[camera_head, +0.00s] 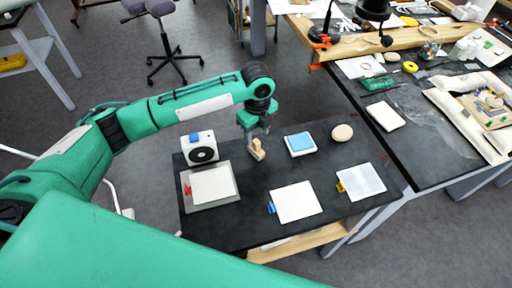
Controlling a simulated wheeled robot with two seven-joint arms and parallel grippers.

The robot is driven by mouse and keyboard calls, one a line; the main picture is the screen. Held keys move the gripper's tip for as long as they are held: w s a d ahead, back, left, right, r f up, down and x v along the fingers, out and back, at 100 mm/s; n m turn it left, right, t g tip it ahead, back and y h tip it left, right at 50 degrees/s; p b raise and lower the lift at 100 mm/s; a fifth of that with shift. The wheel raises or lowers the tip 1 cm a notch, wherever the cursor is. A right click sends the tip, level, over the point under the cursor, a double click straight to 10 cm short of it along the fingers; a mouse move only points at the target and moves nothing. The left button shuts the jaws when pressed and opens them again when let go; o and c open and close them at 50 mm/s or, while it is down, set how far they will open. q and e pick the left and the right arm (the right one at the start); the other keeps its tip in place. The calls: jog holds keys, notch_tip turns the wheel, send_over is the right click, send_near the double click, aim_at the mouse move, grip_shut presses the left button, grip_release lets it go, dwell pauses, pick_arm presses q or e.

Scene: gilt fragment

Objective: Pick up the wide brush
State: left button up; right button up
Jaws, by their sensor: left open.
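A small tan, wooden-looking piece (257,150), which looks like the wide brush, stands upright on the dark table top. My left gripper (258,134) points down right above it, open, with its fingertips close to the top of the piece. I cannot tell whether the fingers touch it or straddle it. Its bristles cannot be made out. My right gripper is not in view.
The dark table (240,228) also bears a white device with a black round front (203,152), a blue-topped pad (300,142), a round beige item (342,133) and several white sheets. A cluttered bench (425,150) adjoins at right; a stool (165,45) stands behind.

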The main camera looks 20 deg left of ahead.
aim_at(256, 141)
pick_arm(q)
notch_tip(256, 141, down, 6)
jog(key=shift+s+a+r+p, duration=0.15)
jog(key=shift+r+p, duration=0.1)
jog(key=shift+p, duration=0.7)
jog(key=shift+f, duration=0.3)
grip_shut()
jog(key=shift+r, duration=0.1)
jog(key=shift+r, duration=0.5)
notch_tip(256, 141, up, 19)
jog(key=b, duration=0.3)
